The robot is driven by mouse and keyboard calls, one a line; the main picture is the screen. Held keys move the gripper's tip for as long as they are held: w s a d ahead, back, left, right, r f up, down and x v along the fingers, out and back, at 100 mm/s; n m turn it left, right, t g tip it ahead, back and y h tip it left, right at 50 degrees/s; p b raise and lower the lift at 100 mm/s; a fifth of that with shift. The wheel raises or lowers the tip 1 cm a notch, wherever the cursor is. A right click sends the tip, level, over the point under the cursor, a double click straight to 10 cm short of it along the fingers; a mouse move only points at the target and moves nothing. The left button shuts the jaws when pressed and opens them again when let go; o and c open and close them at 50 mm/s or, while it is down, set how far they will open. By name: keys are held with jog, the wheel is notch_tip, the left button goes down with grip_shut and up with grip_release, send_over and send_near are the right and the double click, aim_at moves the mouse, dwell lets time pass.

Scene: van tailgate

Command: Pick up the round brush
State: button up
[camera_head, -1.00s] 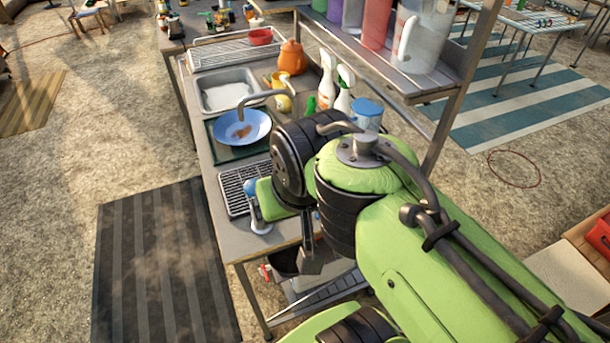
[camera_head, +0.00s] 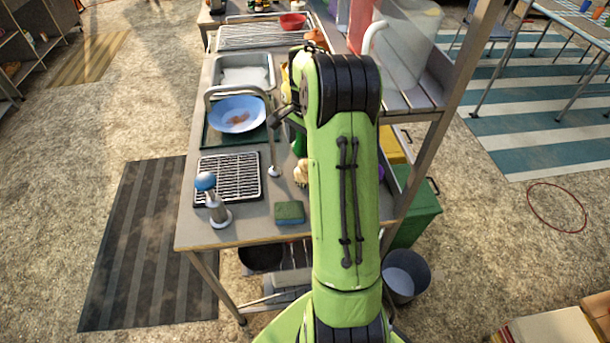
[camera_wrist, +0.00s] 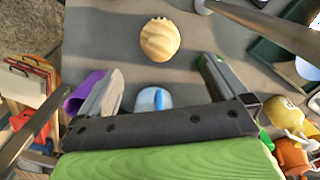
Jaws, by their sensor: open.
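The round brush (camera_wrist: 160,39) is a small pale wooden dome with swirled ridges. It lies on the grey counter in the wrist view, beyond my fingertips and roughly centred between them. In the head view the brush (camera_head: 301,172) shows only in part at the left edge of my arm. My gripper (camera_wrist: 160,66) is open and empty, with its two fingers wide apart. It does not touch the brush. In the head view my arm hides the gripper.
A green-blue sponge (camera_head: 289,212), a soap dispenser (camera_head: 214,201), a drying rack (camera_head: 228,178) and a blue plate (camera_head: 238,115) are on the counter. A tap (camera_head: 273,158) stands close left of the brush. A purple cup (camera_wrist: 88,90) and a blue-and-white container (camera_wrist: 152,98) are near the fingers.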

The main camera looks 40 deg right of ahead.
aim_at(306, 162)
notch_tip(306, 162, down, 10)
jog(key=shift+r+b, duration=0.2)
jog(key=shift+b, duration=0.6)
jog(key=shift+r, duration=0.1)
jog(key=c, duration=1.1)
